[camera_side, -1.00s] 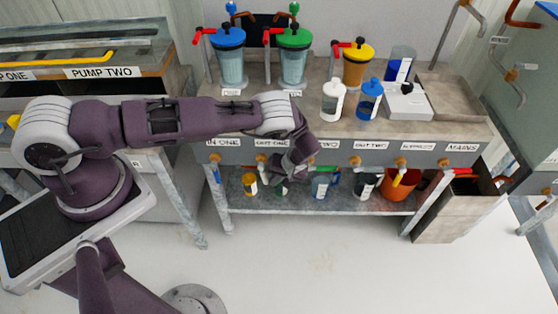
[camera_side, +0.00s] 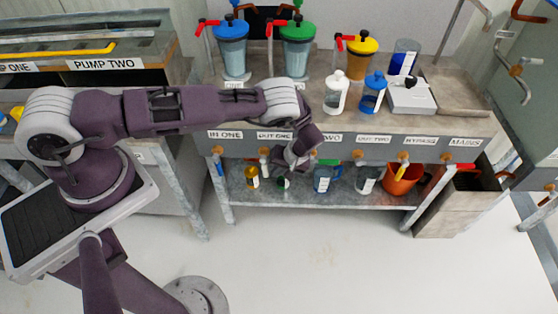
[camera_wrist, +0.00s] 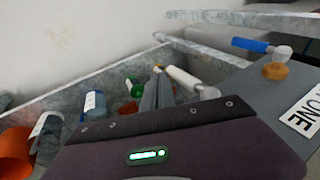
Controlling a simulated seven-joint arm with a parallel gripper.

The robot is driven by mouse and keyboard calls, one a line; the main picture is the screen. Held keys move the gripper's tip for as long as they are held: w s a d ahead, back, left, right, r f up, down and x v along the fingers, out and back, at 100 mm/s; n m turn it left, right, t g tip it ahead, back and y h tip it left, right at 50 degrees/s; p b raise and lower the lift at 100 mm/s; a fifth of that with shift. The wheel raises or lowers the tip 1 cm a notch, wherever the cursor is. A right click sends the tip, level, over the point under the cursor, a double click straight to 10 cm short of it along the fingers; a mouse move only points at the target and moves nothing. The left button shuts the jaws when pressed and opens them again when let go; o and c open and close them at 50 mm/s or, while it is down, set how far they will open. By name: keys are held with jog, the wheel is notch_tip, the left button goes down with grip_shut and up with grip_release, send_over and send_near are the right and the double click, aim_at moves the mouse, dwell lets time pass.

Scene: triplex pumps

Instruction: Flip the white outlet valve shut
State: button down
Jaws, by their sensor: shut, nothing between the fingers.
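The white valve handle (camera_side: 264,166) hangs down from its orange valve body under the OUT ONE label. In the wrist view the white handle (camera_wrist: 188,80) lies just right of my fingers, roughly parallel to the blue handle (camera_wrist: 250,45). My gripper (camera_side: 288,169) is in front of the panel, just right of the white handle. In the wrist view my gripper (camera_wrist: 157,80) has its fingers together, with nothing held. I cannot tell whether a finger touches the handle. My wrist hides part of the panel and the start of the IN TWO label.
The blue handle (camera_side: 220,166) hangs to the left. A green handle (camera_side: 328,162) sits right of my gripper, then yellow (camera_side: 404,168) and red handles. Bottles and an orange bucket (camera_side: 401,181) stand on the shelf below. The floor in front is clear.

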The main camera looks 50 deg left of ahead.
jog(key=v, duration=0.5)
jog(key=shift+d+r, duration=0.15)
jog(key=shift+r, duration=0.15)
notch_tip(320, 180, up, 20)
jog(key=w+d+t+h, duration=0.1)
jog(key=w+d+h, duration=0.1)
jog(key=w+h, duration=0.1)
jog(key=s+r+m+t+h, duration=0.1)
jog(key=s+r, duration=0.3)
jog(key=r, duration=0.6)
jog(key=s+r+m+t+h, duration=0.15)
jog(key=s+r, duration=0.25)
jog(key=r, duration=0.6)
jog(key=s+r+m+t, duration=0.2)
jog(key=s+r+m, duration=0.1)
jog(key=s, duration=0.8)
jog(key=s+r+m+t, duration=0.1)
jog(key=s+r+m, duration=0.2)
jog(key=s, duration=0.8)
jog(key=shift+a+r+t, duration=0.15)
jog(key=shift+r+t, duration=0.2)
jog(key=shift+r, duration=0.55)
jog(key=c, duration=2.1)
grip_release()
jog(key=shift+s+y, duration=0.1)
jog(key=shift+y, duration=0.15)
